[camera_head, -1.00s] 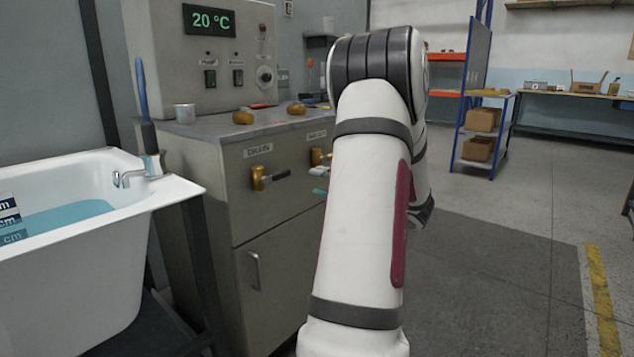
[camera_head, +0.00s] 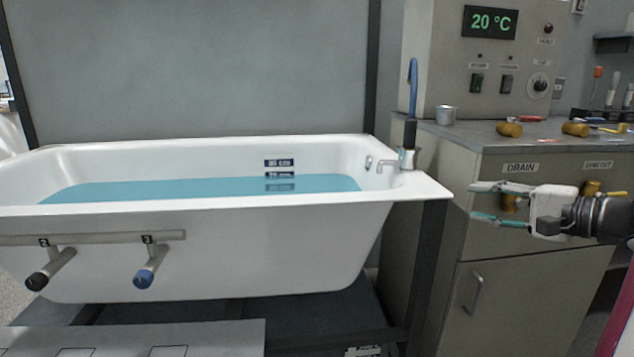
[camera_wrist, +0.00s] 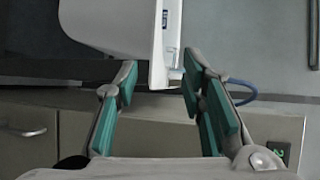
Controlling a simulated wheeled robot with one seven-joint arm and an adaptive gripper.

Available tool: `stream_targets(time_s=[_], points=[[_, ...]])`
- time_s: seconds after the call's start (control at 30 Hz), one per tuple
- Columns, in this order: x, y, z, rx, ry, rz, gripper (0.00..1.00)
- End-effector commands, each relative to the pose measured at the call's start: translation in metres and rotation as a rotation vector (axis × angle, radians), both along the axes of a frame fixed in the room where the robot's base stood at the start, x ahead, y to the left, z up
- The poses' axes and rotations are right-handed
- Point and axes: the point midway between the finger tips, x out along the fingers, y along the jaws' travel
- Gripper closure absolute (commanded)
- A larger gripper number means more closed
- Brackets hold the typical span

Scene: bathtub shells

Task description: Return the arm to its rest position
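My gripper (camera_head: 500,204) is at the right of the head view, in front of the grey cabinet, with its fingers pointing left toward the bathtub. Its two fingers stand apart with nothing between them. In the wrist view the green finger pads (camera_wrist: 158,95) are also spread and empty. Part of my arm leaves the head view at the right edge. The wrist view shows the tub's white edge (camera_wrist: 160,45) beyond the fingers.
The white bathtub (camera_head: 200,240) holds blue water (camera_head: 200,188). The cabinet (camera_head: 530,290) has a drain valve behind my gripper. Two capped handles (camera_head: 150,265) project from the tub's front.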

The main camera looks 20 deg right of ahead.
Motion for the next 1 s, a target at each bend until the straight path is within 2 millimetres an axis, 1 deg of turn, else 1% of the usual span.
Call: stream_targets(time_s=[0.03, 0.07, 0.1, 0.17, 0.2, 0.27, 0.3, 0.37, 0.4, 0.47, 0.5, 0.57, 0.6, 0.7, 0.8, 0.9, 1.0], points=[[0.006, 0.039, 0.007, -0.011, 0.033, 0.091, 0.63], [0.008, 0.059, 0.008, -0.016, 0.057, 0.142, 0.63], [0.007, 0.087, 0.009, -0.026, 0.092, 0.209, 0.63], [0.003, 0.129, 0.010, -0.046, 0.148, 0.312, 0.63], [-0.002, 0.156, 0.010, -0.065, 0.187, 0.380, 0.63], [-0.015, 0.196, 0.009, -0.101, 0.251, 0.483, 0.63], [-0.026, 0.222, 0.006, -0.133, 0.296, 0.552, 0.63], [-0.048, 0.257, 0.002, -0.192, 0.367, 0.653, 0.63], [-0.064, 0.278, -0.002, -0.238, 0.417, 0.717, 0.63], [-0.091, 0.304, -0.010, -0.318, 0.488, 0.805, 0.63], [-0.109, 0.316, -0.015, -0.377, 0.534, 0.856, 0.63], [-0.137, 0.330, -0.024, -0.475, 0.601, 0.922, 0.63], [-0.154, 0.335, -0.030, -0.545, 0.639, 0.959, 0.63], [-0.190, 0.337, -0.042, -0.711, 0.716, 1.019, 0.63], [-0.214, 0.331, -0.051, -0.858, 0.764, 1.044, 0.63], [-0.231, 0.322, -0.057, -0.989, 0.795, 1.053, 0.63], [-0.243, 0.311, -0.062, -1.110, 0.811, 1.045, 0.63]])
